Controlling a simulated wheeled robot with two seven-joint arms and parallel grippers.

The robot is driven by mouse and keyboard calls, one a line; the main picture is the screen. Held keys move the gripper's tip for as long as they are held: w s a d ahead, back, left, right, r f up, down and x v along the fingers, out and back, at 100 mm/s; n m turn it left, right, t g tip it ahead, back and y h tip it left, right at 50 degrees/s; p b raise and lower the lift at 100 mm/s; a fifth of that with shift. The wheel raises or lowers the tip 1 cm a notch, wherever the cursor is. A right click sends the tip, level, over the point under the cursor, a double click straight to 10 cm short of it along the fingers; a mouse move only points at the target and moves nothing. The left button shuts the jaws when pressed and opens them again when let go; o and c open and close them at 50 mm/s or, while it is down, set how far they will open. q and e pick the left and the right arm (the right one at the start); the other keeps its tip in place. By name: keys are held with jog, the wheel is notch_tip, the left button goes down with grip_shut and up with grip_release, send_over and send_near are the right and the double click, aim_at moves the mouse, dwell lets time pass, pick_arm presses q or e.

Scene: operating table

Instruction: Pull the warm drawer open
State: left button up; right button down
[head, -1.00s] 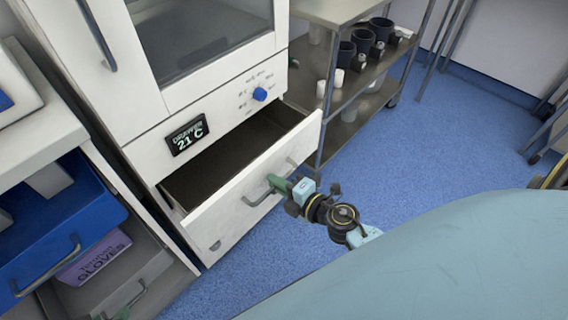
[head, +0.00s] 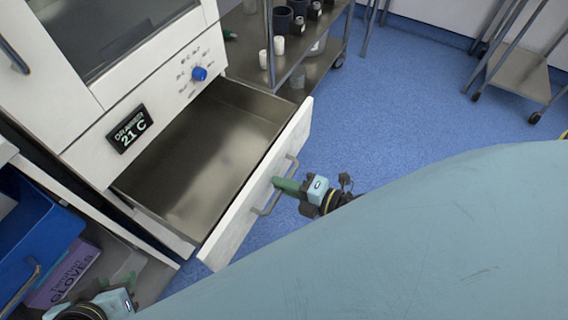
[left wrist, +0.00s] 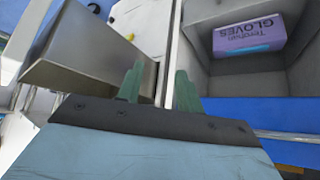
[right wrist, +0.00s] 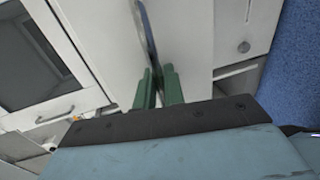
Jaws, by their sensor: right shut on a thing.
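The warm drawer (head: 225,140) stands well open below the cabinet's display, which reads "DRAWER 21 C". Its metal interior looks empty. Its white front (head: 250,205) carries a grey bar handle (head: 268,204). My right gripper (head: 284,185) is shut on that handle; the handle (right wrist: 148,40) also runs between the green fingers in the right wrist view. My left gripper (left wrist: 160,88) has its green fingers apart and empty; the metal drawer shows to its left in its wrist view. In the head view only part of the left gripper (head: 108,294) shows at the lower left.
A blue bin (head: 35,232) and a purple gloves box (head: 65,278) are at the lower left. A metal shelf cart (head: 312,72) with dark cups and white containers stands behind the drawer. A blue knob (head: 199,73) is on the cabinet.

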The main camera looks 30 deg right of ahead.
jog(key=c, duration=1.6)
grip_release()
jog(key=shift+c, duration=0.2)
